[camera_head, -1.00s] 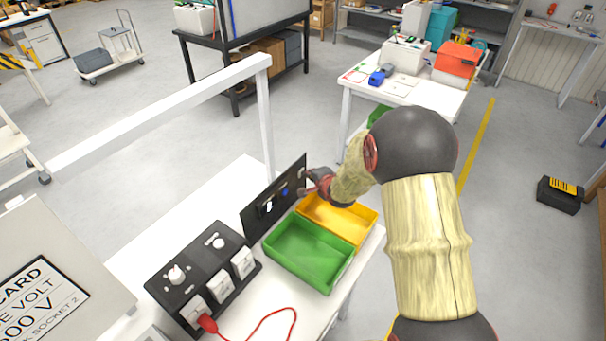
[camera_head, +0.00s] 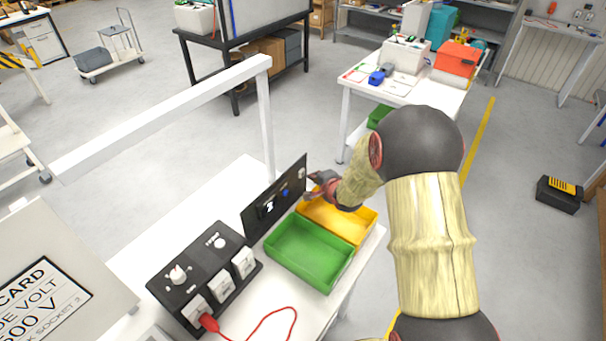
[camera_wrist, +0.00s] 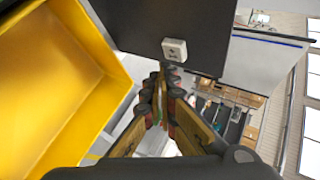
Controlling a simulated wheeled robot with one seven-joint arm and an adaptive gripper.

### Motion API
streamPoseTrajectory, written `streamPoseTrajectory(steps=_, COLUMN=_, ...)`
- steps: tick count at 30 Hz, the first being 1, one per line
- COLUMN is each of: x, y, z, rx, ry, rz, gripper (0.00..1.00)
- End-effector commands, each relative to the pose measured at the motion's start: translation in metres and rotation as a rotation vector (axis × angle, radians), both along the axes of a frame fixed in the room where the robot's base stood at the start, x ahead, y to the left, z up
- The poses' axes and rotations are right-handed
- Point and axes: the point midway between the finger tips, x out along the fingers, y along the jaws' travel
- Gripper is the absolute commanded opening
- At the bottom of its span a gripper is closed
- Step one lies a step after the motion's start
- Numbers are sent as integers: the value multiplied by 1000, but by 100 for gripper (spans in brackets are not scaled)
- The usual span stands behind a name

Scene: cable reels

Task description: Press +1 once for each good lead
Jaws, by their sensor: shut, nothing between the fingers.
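An upright black panel (camera_head: 259,217) stands behind the trays. It carries a white lit display (camera_head: 269,207), a blue button (camera_head: 284,192) and a small pale fitting near its right end. My gripper (camera_head: 313,192) is near that right end, above the yellow tray. In the wrist view, my gripper's fingers (camera_wrist: 160,84) are together and empty, just below a small white square button (camera_wrist: 174,50) on the dark panel; a gap seems to show. Its marking is too small to read. A red lead (camera_head: 209,322) is plugged into the black socket box (camera_head: 190,268).
An empty green tray (camera_head: 331,277) and a yellow tray (camera_head: 367,222) sit on the white table before the panel; the yellow tray also shows in the wrist view (camera_wrist: 50,70). A sign board (camera_head: 45,295) stands at the left. A white rail (camera_head: 160,115) crosses behind.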

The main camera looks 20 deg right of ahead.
Motion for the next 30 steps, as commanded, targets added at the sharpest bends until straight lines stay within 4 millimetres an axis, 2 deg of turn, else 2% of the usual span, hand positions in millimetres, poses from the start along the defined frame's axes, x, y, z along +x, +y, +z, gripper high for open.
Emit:
streamPoseTrajectory(steps=16, x=-38, y=-26, z=1, rx=0, ry=1, rz=-2, gripper=0)
streamPoseTrajectory(steps=30, x=-40, y=-26, z=0, rx=0, ry=0, rz=0, gripper=0)
